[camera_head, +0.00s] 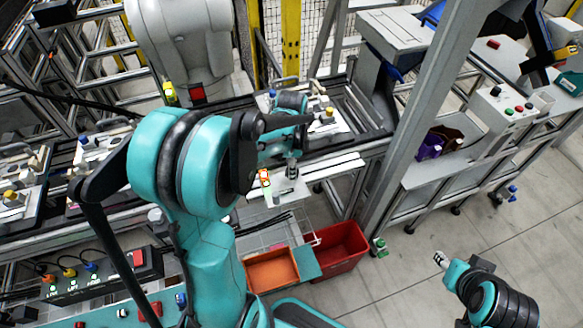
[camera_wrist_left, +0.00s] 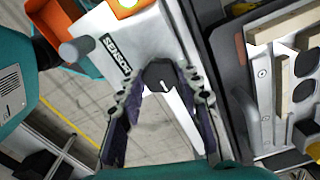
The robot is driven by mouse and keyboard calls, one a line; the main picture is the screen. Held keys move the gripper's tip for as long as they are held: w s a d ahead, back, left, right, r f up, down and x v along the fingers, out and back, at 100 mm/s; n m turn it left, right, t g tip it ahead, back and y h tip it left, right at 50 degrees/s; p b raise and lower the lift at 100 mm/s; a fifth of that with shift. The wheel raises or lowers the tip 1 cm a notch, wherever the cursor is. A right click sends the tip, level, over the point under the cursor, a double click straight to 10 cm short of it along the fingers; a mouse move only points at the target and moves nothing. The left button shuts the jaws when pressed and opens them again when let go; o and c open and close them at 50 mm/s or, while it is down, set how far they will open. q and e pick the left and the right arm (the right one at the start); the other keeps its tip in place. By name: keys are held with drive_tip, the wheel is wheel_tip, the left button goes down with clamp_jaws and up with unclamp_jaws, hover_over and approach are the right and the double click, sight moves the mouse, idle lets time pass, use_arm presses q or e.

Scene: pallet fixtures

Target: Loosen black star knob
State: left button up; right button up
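The black star knob (camera_wrist_left: 160,74) sits on a pale metal bracket (camera_wrist_left: 151,35) marked SENSOR. In the left wrist view it lies between the tips of my left gripper (camera_wrist_left: 161,82), whose two dark fingers stand apart on either side of it. I cannot tell whether a finger touches the knob. In the head view my left gripper (camera_head: 292,166) is small and points down at the bracket (camera_head: 285,187); the knob cannot be made out there. My right gripper (camera_head: 440,259) is away at the lower right, over the floor, and too small to read.
An orange sensor (camera_head: 265,178) and a grey post (camera_wrist_left: 75,50) stand beside the knob. A rail fixture (camera_wrist_left: 262,85) lies to the right in the wrist view. Below are an orange bin (camera_head: 272,270) and a red bin (camera_head: 342,252). Open floor lies at the right.

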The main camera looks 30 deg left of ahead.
use_arm(q)
drive_tip(key=shift+c, duration=0.2)
drive_tip(key=n, duration=0.5)
drive_tip(key=shift+n, duration=0.4)
drive_tip(key=n, duration=0.5)
drive_tip(key=shift+p, duration=0.3)
drive_tip(key=n, duration=0.6)
drive_tip(key=shift+d, duration=0.1)
drive_tip(key=n, duration=0.5)
drive_tip(key=shift+n, duration=0.3)
drive_tip(key=o, duration=1.2)
drive_tip(key=shift+c, duration=0.2)
